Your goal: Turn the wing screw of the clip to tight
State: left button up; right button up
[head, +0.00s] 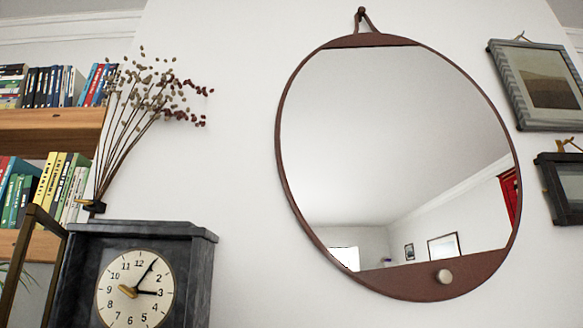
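I cannot make out a clip with a wing screw for certain in the head view. A small dark holder (93,206) grips the base of the dried stems (125,150) above the clock; it is too small to tell whether it has a wing screw or how that is turned. A small brass-coloured fitting (568,146) sits at the top of the lower right picture frame, also too small to read. Neither of my grippers shows.
A dark stone clock (195,255) stands at lower left, beside a dark brown frame (42,235). Wooden shelves (50,131) with books are at left. A round mirror (400,150) and two picture frames (505,85) (548,190) hang on the white wall.

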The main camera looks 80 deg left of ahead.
aim_at(89, 203)
jog(key=i+u, duration=0.1)
jog(key=u, duration=0.35)
jog(key=l+u, duration=0.15)
jog(key=u, duration=0.25)
jog(key=i+l+u, duration=0.1)
jog(key=u, duration=1.45)
jog(key=j+u, duration=0.15)
jog(key=u, duration=0.2)
jog(key=j+u, duration=0.15)
jog(key=u, duration=0.2)
jog(key=i+j+u, duration=0.1)
jog(key=u, duration=0.25)
jog(key=k+j+u, duration=0.15)
jog(key=j+u, duration=0.2)
jog(key=l, duration=0.1)
